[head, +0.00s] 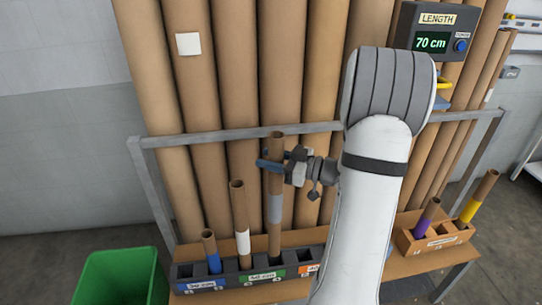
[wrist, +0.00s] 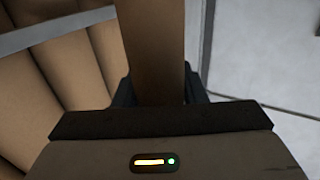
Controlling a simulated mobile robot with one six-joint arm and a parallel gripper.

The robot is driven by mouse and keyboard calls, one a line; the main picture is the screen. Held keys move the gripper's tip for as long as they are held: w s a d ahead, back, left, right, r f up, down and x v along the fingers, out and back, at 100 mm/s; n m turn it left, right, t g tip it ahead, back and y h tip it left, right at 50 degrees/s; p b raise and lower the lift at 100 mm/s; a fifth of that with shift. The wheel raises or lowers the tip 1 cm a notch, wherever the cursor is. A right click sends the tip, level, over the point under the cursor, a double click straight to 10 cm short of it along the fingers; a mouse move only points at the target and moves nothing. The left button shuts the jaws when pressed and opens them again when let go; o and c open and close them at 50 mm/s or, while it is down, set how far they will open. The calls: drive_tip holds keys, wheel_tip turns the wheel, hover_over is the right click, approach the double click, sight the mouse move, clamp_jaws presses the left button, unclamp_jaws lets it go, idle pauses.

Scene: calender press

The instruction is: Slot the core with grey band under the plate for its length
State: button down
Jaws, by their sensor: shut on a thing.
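My gripper (head: 272,164) is shut on the upper part of the core with grey band (head: 275,185), a tall brown tube held upright. In the wrist view the core (wrist: 152,50) runs up between the jaws. Its lower end is at the dark slotted rack (head: 222,282), behind the green plate (head: 264,275); I cannot tell whether it is in a slot or just above. A blue plate (head: 202,285) is at the left, and an orange plate (head: 313,269) is partly hidden by my arm. The length display (head: 431,42) reads 70 cm.
A short blue-banded core (head: 212,258) and a white-banded core (head: 241,225) stand in the rack, left of the held core. A wooden box (head: 408,240) at right holds purple-banded and yellow-banded cores. Large tubes and a metal rail (head: 235,134) stand behind. A green bin (head: 120,278) is at lower left.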

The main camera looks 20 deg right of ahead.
sight(281, 199)
drive_tip(key=shift+f+b, duration=3.2)
drive_tip(key=shift+f, duration=1.6)
drive_tip(key=shift+f+b, duration=1.6)
drive_tip(key=shift+f, duration=0.6)
drive_tip(key=c, duration=0.8)
unclamp_jaws()
drive_tip(key=shift+s+d, duration=0.1)
drive_tip(key=v, duration=0.7)
drive_tip(key=shift+s+d, duration=0.25)
drive_tip(key=shift+s, duration=0.05)
